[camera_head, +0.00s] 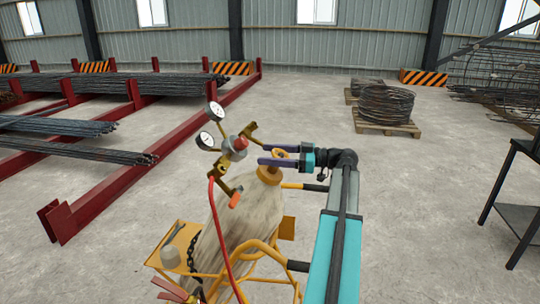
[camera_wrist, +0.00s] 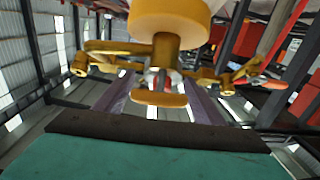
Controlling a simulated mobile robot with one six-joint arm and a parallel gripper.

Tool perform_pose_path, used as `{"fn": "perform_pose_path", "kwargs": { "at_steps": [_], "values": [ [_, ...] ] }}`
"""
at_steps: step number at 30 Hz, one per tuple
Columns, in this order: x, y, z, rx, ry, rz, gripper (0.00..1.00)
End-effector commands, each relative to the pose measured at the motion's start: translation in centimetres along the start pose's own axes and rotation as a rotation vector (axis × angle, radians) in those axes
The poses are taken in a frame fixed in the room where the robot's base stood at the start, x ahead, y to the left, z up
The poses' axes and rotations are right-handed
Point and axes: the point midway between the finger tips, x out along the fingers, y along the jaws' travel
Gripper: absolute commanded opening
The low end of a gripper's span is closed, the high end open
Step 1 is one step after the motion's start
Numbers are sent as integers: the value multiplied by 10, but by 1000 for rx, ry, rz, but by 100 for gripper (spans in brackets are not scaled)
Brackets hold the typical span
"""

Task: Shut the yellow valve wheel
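The yellow valve wheel (camera_head: 281,150) sits atop a large pale, worn cylinder (camera_head: 240,222), just above its yellow-brown collar (camera_head: 270,174). In the wrist view the wheel (camera_wrist: 160,98) is seen nearly edge-on, centred ahead of my gripper. My gripper (camera_head: 264,154) reaches in from the right with its two purple fingers apart. In the wrist view one finger of my gripper (camera_wrist: 160,84) lies on each side of the wheel. Gaps seem to show between wheel and fingers; I cannot tell how far the fingers reach around it.
A regulator (camera_head: 235,150) with two gauges (camera_head: 210,124) and brass fittings stands close left of my fingers. A red hose (camera_head: 217,225) hangs from it. The cylinder rests in a yellow cart (camera_head: 166,247). Red rebar racks (camera_head: 110,195) stand left; wire coils (camera_head: 385,103) lie behind.

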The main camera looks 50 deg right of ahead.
Motion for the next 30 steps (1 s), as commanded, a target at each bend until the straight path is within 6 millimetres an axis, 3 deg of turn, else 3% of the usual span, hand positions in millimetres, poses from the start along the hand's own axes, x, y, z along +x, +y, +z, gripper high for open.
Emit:
{"fn": "perform_pose_path", "kwargs": {
  "at_steps": [1, 6, 30],
  "values": [
    [0, 0, 0, 0, 0, 0, 54],
    [0, 0, 0, 0, 0, 0, 30],
    [-2, 7, 3, 120, -2, 244, 30]
  ]
}}
